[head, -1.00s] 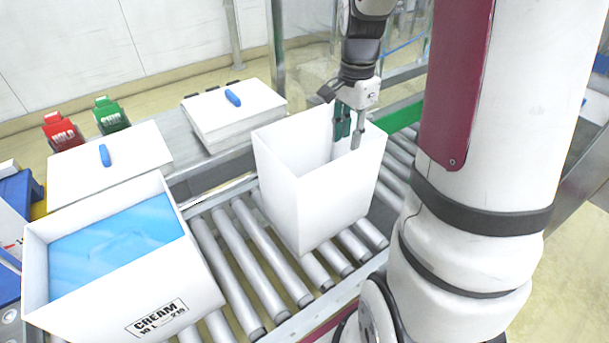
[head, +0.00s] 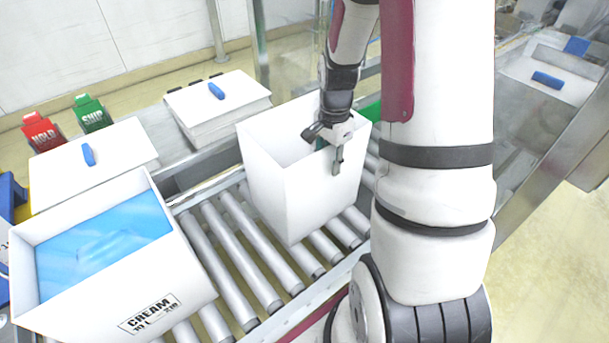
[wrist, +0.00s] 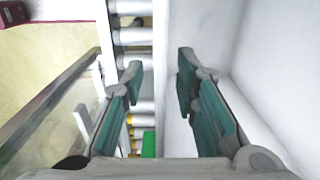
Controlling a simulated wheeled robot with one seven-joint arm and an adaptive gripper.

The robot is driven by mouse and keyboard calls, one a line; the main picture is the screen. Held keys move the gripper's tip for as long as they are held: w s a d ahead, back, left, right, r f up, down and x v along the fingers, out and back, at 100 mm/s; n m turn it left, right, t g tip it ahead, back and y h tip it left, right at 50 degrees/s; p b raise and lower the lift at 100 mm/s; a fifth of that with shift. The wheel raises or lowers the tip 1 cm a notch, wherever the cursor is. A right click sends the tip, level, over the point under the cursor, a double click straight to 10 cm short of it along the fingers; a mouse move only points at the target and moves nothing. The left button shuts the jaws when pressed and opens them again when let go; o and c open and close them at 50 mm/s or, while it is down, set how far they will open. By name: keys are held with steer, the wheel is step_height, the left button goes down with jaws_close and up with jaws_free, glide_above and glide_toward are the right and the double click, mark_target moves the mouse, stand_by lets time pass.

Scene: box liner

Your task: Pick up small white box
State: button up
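The small white box (head: 320,195) is an open-topped, empty-looking box standing upright on the rollers, in the middle of the head view. My gripper (head: 329,158) is at its right-hand rim. One finger hangs outside the near right wall; the other is mostly hidden behind that wall. In the wrist view my gripper (wrist: 159,68) has its fingers clearly apart. The left finger is over the rollers and the right one on the box's inner side, with the white box wall (wrist: 172,125) between them. I cannot see either finger pressing on the wall.
A larger white box labelled CREAM (head: 190,290) with a blue liner stands at left on the conveyor rollers (head: 235,260). Flat white lids with blue handles (head: 88,155) lie behind, near red HOLD and green SHIP signs (head: 92,112). A metal rail runs beside the rollers.

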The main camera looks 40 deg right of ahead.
jaws_close()
steer(key=shift+r, duration=0.2)
stand_by(0.3)
steer(key=s+a+r, duration=0.1)
steer(key=s+r, duration=0.1)
steer(key=s, duration=0.4)
steer(key=s+a+r, duration=0.2)
steer(key=s, duration=0.5)
steer(key=shift+a+r+p, duration=0.25)
steer(key=shift+r+p, duration=0.05)
steer(key=shift+r, duration=0.05)
steer(key=shift+s+r+p, duration=0.1)
steer(key=shift+s+p, duration=0.1)
steer(key=shift+p, duration=0.75)
